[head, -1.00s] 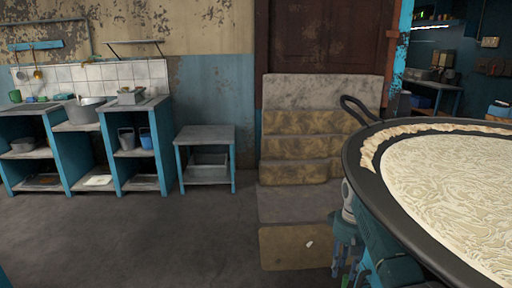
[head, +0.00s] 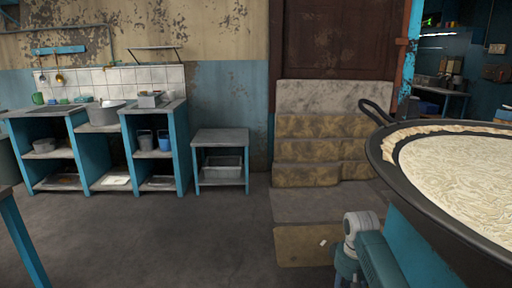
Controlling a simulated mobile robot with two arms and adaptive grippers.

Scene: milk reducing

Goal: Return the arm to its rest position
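A white-and-teal jointed arm link (head: 362,228), mine, shows at the lower right in the head view, beside the large dark pan. Neither gripper's fingers can be seen. The wide black pan (head: 378,150) stands at the right and holds a pale, creamy, wrinkled mass (head: 460,165). Its loop handle (head: 376,111) points to the left. I cannot see anything held by a gripper.
Stone steps (head: 312,150) lead up to a brown door (head: 335,40). Blue-framed shelves (head: 127,155) with a grey pot (head: 104,114) stand at the left. A small table (head: 220,137) with a grey bin stands beside them. The floor (head: 190,235) in the middle is clear.

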